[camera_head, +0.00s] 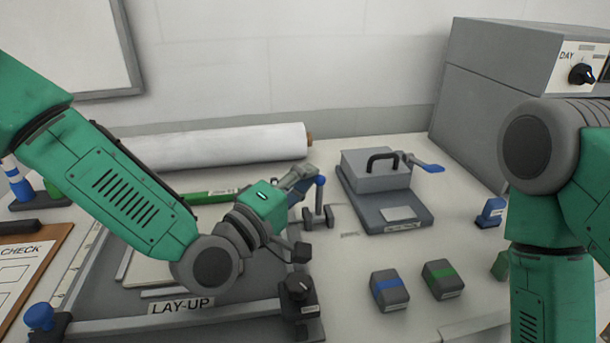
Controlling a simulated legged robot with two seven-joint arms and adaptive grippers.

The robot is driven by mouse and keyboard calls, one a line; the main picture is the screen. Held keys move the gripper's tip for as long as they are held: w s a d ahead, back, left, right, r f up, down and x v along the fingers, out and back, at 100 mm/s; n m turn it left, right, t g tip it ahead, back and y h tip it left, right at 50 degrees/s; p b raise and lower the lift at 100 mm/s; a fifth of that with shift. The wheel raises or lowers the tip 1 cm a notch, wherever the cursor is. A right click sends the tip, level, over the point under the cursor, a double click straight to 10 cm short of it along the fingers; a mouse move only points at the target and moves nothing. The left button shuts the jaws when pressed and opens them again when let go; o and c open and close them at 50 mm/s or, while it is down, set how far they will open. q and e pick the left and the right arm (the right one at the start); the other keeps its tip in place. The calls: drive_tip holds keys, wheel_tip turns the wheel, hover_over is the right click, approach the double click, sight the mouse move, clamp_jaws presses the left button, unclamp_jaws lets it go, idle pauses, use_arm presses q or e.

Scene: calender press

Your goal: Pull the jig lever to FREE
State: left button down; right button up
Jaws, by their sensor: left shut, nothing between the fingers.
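The lay-up jig (190,325) is a grey plate with a raised frame and a LAY-UP label at its front edge. A lever (319,195) with a blue round knob stands roughly upright on a small dark bracket (318,217) at the jig's right side. A small label, too small to read, lies on the table right of it. My left gripper (304,178) is shut and empty, its fingers just left of the blue knob; I cannot tell whether they touch it. My left arm hides much of the jig. My right gripper is out of view; only my right arm shows.
A grey press-like box with a blue-tipped handle (430,166) stands right of the lever. Blue-banded (389,290) and green-banded (442,279) blocks lie in front.

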use_arm(q)
wheel_tip(320, 180, up, 10)
idle(0.6)
drive_tip(key=shift+w+f, duration=0.1)
